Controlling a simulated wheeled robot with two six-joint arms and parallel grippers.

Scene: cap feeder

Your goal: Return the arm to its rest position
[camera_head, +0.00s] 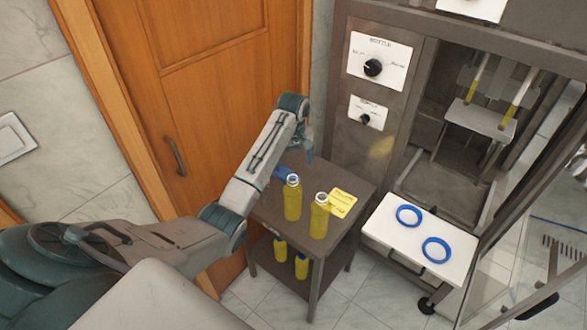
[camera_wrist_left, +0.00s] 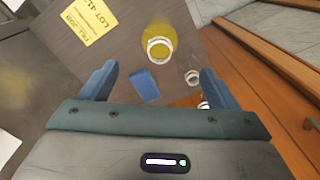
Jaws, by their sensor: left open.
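My left arm comes in from the left and reaches over the small dark table (camera_head: 270,212). Its gripper (camera_head: 308,150) hangs above the table's back part, beyond the bottles. In the left wrist view the gripper (camera_wrist_left: 158,70) is open, its two blue fingers wide apart with nothing held. A blue block-like piece (camera_wrist_left: 143,85) appears between the fingers, below them on the table. Two uncapped yellow bottles stand upright on the tabletop, a left one (camera_head: 292,200) and a right one (camera_head: 319,218). My right gripper is not in view.
Two blue-capped yellow bottles (camera_head: 280,250) stand on the lower shelf. A yellow note (camera_head: 343,200) lies on the tabletop. Right of the table stands a grey machine (camera_head: 350,135) with dials, and a white tray (camera_head: 390,240) with two blue rings. A wooden door (camera_head: 215,100) is behind.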

